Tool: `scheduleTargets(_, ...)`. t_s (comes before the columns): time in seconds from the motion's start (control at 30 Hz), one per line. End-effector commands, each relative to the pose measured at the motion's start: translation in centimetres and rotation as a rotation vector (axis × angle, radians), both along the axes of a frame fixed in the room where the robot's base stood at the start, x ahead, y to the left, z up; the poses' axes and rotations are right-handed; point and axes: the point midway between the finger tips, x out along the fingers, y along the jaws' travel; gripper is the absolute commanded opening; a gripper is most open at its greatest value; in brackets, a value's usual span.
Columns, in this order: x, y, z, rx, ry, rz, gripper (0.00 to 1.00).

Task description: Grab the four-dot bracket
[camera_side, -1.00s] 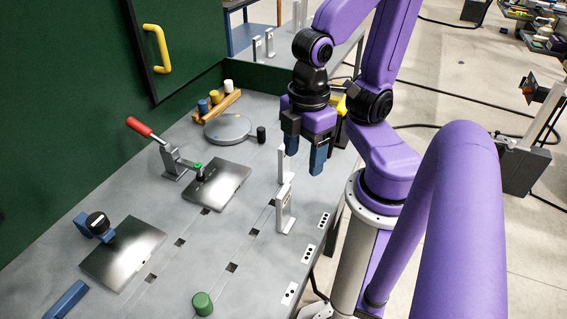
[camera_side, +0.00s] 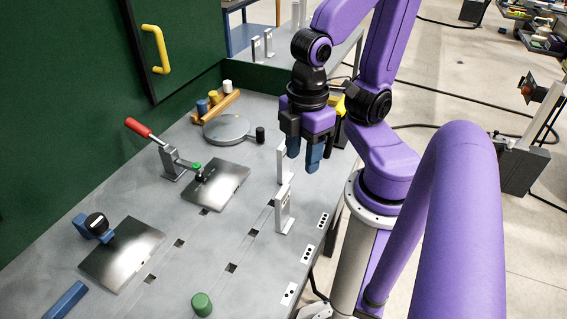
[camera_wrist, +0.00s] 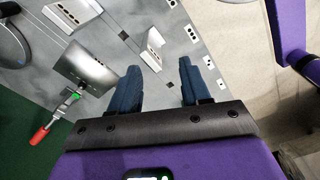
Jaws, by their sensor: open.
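Two pale upright brackets stand on the grey table: a nearer one (camera_side: 284,209) and a farther one (camera_side: 281,165). Dark marks show on the nearer one, but I cannot count dots on either, so I cannot tell which is the four-dot bracket. The wrist view shows one bracket (camera_wrist: 153,45) ahead of the fingers and another (camera_wrist: 72,13) at the top left edge. My gripper (camera_side: 303,161) is open and empty, pointing down above the table's right side, close to the farther bracket in the side view. Its blue fingers (camera_wrist: 159,78) are apart with nothing between them.
Dotted labels (camera_side: 307,254) line the table's right edge. A red-handled clamp (camera_side: 169,160) stands by a metal plate (camera_side: 218,186); a second plate (camera_side: 122,255) has a blue clamp. A round disc (camera_side: 227,129), a peg rack (camera_side: 215,105) and a green cylinder (camera_side: 202,304) stand around.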

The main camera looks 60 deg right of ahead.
Motion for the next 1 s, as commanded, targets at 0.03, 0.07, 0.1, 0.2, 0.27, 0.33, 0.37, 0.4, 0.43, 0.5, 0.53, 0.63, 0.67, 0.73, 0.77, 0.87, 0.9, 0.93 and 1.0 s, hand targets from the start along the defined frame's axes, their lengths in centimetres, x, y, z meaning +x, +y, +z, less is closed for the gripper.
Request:
scheduleTargets(0.03,0.0,0.1,0.2,0.002,-0.001,0.000,0.47)
scheduleTargets(0.07,0.0,0.1,0.4,0.004,-0.002,0.000,0.47)
scheduleTargets(0.1,0.1,0.1,0.8,0.004,-0.002,0.000,0.47)
scheduleTargets(0.2,0.1,0.2,2.3,0.008,-0.004,0.000,0.47)
scheduleTargets(0.27,0.1,0.2,3.4,0.008,-0.004,0.000,0.47)
scheduleTargets(0.33,0.1,0.1,4.6,0.008,-0.004,0.001,0.47)
scheduleTargets(0.37,0.1,0.1,5.1,0.007,-0.004,0.001,0.47)
scheduleTargets(0.4,0.3,0.0,4.8,-0.032,0.006,0.009,0.47)
scheduleTargets(0.43,0.5,-0.1,4.5,-0.063,0.013,0.015,0.47)
scheduleTargets(0.5,1.0,-0.3,4.0,-0.129,0.026,0.030,0.47)
scheduleTargets(0.53,1.3,-0.4,3.9,-0.156,0.030,0.037,0.47)
scheduleTargets(0.63,2.0,-0.7,3.3,-0.257,0.051,0.061,0.47)
scheduleTargets(0.67,2.2,-0.7,3.1,-0.288,0.058,0.069,0.47)
scheduleTargets(0.73,2.8,-0.9,2.8,-0.370,0.075,0.089,0.47)
scheduleTargets(0.77,3.1,-1.0,2.7,-0.408,0.084,0.097,0.47)
scheduleTargets(0.87,4.2,-1.1,2.4,-0.557,0.118,0.135,0.47)
scheduleTargets(0.9,4.6,-1.2,2.3,-0.629,0.136,0.150,0.47)
scheduleTargets(0.93,5.0,-1.2,2.3,-0.687,0.150,0.165,0.47)
scheduleTargets(1.0,5.9,-1.0,2.4,-0.826,0.185,0.198,0.47)
